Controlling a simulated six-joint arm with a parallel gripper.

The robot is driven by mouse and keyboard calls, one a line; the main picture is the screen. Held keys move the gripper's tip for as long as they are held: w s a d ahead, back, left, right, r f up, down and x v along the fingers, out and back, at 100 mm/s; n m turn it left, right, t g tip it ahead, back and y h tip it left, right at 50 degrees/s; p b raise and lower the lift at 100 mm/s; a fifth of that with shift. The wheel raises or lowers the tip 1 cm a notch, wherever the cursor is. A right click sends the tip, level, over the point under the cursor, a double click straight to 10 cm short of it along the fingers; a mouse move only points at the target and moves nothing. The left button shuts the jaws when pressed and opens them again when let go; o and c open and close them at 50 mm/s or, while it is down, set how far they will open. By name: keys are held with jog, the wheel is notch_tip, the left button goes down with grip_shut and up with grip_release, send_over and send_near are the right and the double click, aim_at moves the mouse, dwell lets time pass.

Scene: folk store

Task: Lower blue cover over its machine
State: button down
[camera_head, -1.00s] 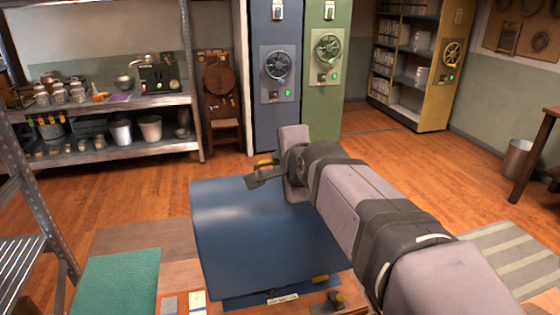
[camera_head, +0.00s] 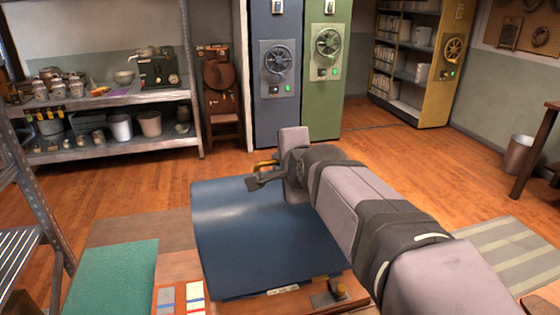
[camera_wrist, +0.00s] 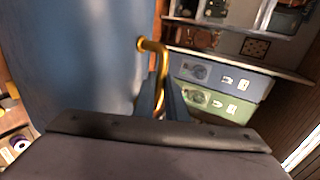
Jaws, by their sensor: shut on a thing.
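The blue cover (camera_head: 262,240) is a large curved panel in the middle foreground of the head view, and the machine under it is hidden. In the wrist view the blue cover (camera_wrist: 80,62) fills the left side. A brass handle (camera_wrist: 152,46) sticks out from its edge. My gripper (camera_wrist: 163,95) is shut on this handle, with the bar between its dark fingers. In the head view my gripper (camera_head: 262,176) is at the cover's far upper edge. A label strip (camera_head: 283,289) shows at the cover's near edge.
A green mat (camera_head: 115,279) lies left of the cover. Blue (camera_head: 276,110) and green (camera_head: 325,100) cabinets with wheels stand behind. A metal shelf (camera_head: 105,104) with pots is at back left. A striped rug (camera_head: 510,255) lies on open floor at right.

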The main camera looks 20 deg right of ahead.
aim_at(280, 181)
jog(key=shift+f, duration=0.2)
jog(key=shift+b, duration=0.3)
jog(key=shift+f+b, duration=1)
jog(key=shift+f, duration=0.3)
jog(key=c, duration=1.7)
grip_release()
jog(key=shift+f, duration=0.4)
jog(key=shift+r, duration=0.1)
jog(key=shift+r, duration=0.15)
